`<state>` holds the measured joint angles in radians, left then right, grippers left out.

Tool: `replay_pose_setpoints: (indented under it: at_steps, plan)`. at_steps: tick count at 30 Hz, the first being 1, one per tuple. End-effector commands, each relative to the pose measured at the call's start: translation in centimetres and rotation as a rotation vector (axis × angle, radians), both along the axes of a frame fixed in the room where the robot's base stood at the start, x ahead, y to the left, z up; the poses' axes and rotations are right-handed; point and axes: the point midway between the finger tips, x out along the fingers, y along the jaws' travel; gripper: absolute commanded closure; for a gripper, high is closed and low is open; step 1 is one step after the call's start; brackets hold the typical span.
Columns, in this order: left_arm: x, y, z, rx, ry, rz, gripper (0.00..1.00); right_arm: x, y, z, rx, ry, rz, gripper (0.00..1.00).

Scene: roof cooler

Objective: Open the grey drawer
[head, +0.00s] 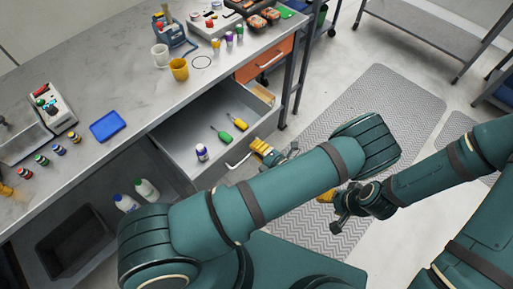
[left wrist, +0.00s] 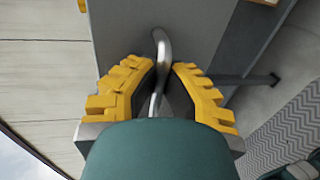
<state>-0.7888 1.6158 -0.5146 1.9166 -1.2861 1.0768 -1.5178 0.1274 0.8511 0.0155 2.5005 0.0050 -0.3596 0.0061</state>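The grey drawer (head: 187,160) under the workbench is pulled out, and its inside shows in the head view. It holds a white bottle and two screwdrivers, one green and one yellow. Its curved metal handle (head: 238,162) is on the front face. My left gripper (head: 262,149) is at the handle's right end in the head view. In the left wrist view, the yellow fingers (left wrist: 163,68) stand on both sides of the handle (left wrist: 161,45), with a small gap showing beside it. My right gripper (head: 336,207) is over the floor, away from the drawer; its fingers are partly hidden.
An orange drawer (head: 264,62) is shut beyond the grey one. The bench top (head: 100,80) carries cups, small bottles, a blue tray (head: 107,126) and devices. White bottles (head: 146,189) and a dark bin (head: 75,243) stand below. A grey mat (head: 400,95) lies on open floor.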

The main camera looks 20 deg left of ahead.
Motion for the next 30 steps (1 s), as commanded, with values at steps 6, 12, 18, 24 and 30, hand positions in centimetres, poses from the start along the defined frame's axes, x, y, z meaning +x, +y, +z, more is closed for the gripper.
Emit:
replay_pose_setpoints:
  at_steps: [6, 12, 18, 24, 30]
  plan:
    - [-0.1, 0.1, 0.0, 0.001, 0.001, 0.003, 1.00, 0.0, 0.0, 0.0, 0.000, 0.000, 0.000, 0.53]
    - [-0.1, 0.1, 0.0, 0.001, 0.001, 0.003, 1.00, 0.0, 0.0, 0.0, 0.000, 0.000, 0.000, 0.53]
    - [-0.1, 0.1, 0.0, 0.000, 0.000, 0.002, 0.60, 0.0, 0.0, 0.0, 0.000, 0.000, 0.000, 0.53]
    - [0.0, 0.0, 0.0, 0.000, 0.000, 0.001, 0.60, 0.0, 0.0, 0.0, 0.000, 0.000, 0.000, 0.53]
    - [0.0, 0.0, 1.6, -0.001, -0.003, 0.002, 0.60, 0.0, 0.0, 0.0, 0.000, 0.000, 0.000, 0.53]
